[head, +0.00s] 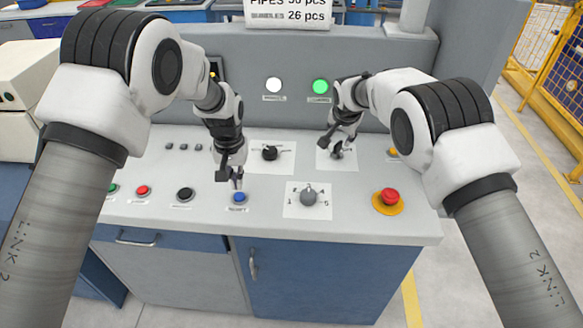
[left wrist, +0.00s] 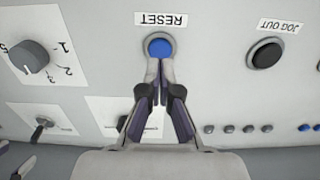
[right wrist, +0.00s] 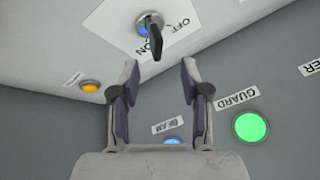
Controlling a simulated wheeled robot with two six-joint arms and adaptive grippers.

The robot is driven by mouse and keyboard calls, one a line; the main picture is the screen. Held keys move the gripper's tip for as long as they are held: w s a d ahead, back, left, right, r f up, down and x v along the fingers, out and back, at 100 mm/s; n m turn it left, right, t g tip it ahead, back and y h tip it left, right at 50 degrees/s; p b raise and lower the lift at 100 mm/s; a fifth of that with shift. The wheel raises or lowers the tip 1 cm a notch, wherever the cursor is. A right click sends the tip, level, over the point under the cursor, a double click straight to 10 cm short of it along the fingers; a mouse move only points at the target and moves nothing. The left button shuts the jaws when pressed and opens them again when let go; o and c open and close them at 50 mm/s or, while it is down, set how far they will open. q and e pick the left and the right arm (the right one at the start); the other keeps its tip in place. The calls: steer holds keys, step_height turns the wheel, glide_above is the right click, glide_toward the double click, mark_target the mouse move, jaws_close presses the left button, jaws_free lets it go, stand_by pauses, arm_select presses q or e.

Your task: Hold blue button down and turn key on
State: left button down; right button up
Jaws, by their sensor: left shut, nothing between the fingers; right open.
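The blue button (head: 239,197), labelled RESET in the left wrist view (left wrist: 159,48), is on the front of the sloped grey panel. My left gripper (head: 237,181) is shut and empty, its tips right at the button's edge in the left wrist view (left wrist: 159,66); I cannot tell whether they touch or press it. The key switch (right wrist: 153,40) has a dark key on a white ON/OFF plate. My right gripper (right wrist: 159,66) is open, with the key just ahead of and between its fingertips. In the head view this gripper (head: 333,142) partly covers the switch plate.
A red emergency button (head: 389,197) on a yellow base is at the panel's right. A grey rotary selector (head: 309,197) and a black knob (head: 270,153) lie between the arms. A lit green lamp (head: 320,86) and white lamp (head: 274,85) are on the upright back panel.

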mark_target(240, 198)
arm_select(q)
steer(key=shift+f, duration=0.1)
steer(key=shift+f, duration=1.85)
steer(key=shift+s+f, duration=0.1)
steer(key=shift+f, duration=0.15)
steer(key=shift+s+f, duration=0.15)
arm_select(e)
steer(key=shift+x, duration=2.5)
jaws_close()
arm_select(q)
steer(key=shift+d, duration=0.1)
arm_select(e)
steer(key=shift+s, duration=0.1)
